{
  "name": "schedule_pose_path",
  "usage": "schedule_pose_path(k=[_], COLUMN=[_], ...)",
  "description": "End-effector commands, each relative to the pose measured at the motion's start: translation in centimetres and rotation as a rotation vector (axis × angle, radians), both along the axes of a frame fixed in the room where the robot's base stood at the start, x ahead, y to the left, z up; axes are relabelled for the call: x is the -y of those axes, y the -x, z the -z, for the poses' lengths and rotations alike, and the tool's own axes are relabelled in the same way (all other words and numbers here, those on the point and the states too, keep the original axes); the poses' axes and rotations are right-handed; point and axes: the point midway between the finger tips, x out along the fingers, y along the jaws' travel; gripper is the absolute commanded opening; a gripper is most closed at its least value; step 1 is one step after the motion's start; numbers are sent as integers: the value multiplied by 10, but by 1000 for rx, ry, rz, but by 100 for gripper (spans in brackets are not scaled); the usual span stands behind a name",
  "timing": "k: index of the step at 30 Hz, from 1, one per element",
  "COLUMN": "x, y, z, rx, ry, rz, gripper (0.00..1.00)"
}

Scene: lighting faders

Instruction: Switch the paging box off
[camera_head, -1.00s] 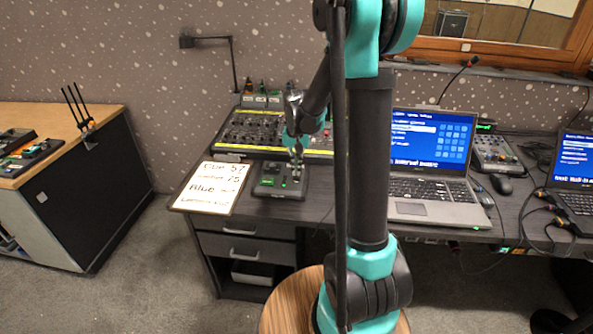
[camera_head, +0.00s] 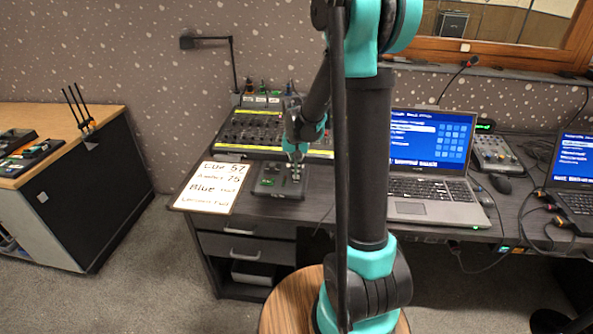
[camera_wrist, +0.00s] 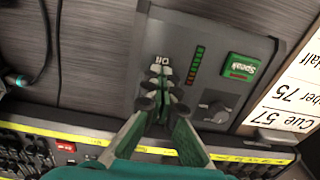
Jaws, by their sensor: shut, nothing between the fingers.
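The paging box (camera_head: 266,186) is a small dark grey unit on the desk, in front of the mixing console. In the wrist view the paging box (camera_wrist: 190,32) has a green Speak button (camera_wrist: 240,67), a red-and-green level strip (camera_wrist: 195,65), a dark knob (camera_wrist: 216,111) and an "Off" label (camera_wrist: 161,61). My gripper (camera_head: 296,174) is over the right part of the box. In the wrist view my gripper (camera_wrist: 164,85) is shut and empty, its tips close by the Off label. The fingers hide most of the switch there; I cannot tell whether they touch it.
The mixing console (camera_head: 245,132) stands just behind the box. A handwritten cue sheet (camera_head: 207,188) lies to its left. A laptop (camera_head: 430,190) stands to the right, beyond my arm. Cables (camera_wrist: 45,50) lie on the desk beside the box.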

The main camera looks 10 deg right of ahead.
Motion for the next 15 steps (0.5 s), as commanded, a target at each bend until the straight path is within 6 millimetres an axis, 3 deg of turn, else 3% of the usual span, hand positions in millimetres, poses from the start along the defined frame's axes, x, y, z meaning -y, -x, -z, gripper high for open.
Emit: schedule_pose_path(k=[15], x=[6], y=[-16], z=[-1], rx=[4], ry=[2], rz=[1], gripper=[0])
